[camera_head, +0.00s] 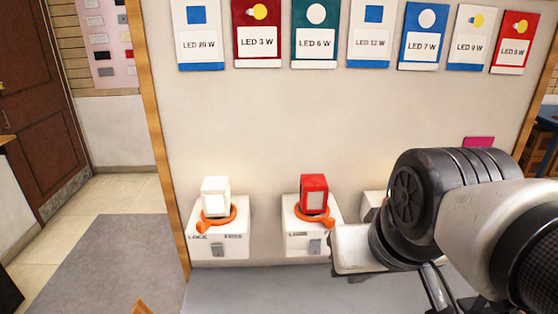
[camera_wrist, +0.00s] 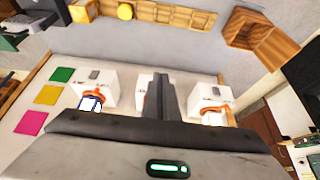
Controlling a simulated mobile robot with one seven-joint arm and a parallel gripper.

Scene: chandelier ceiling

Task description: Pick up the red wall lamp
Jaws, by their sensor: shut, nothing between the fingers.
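The red wall lamp (camera_head: 314,193) is a small red block with a pale front panel. In the head view it stands on a white box (camera_head: 303,243), with an orange ring at its base. In the wrist view the middle box (camera_wrist: 145,82) is mostly covered by my fingers, and the red lamp is hidden behind them. My gripper (camera_wrist: 159,80) is shut and empty, its dark fingers together in front of that box. In the head view my arm comes in from the right and the fingertips cannot be made out.
A white lamp (camera_head: 215,197) stands on a similar box (camera_head: 220,246) to the left of the red one. Another box with a blue-and-white lamp (camera_wrist: 91,103) shows in the wrist view. Wooden blocks (camera_wrist: 250,33) lie nearby. LED cards (camera_head: 257,33) hang on the wall above.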

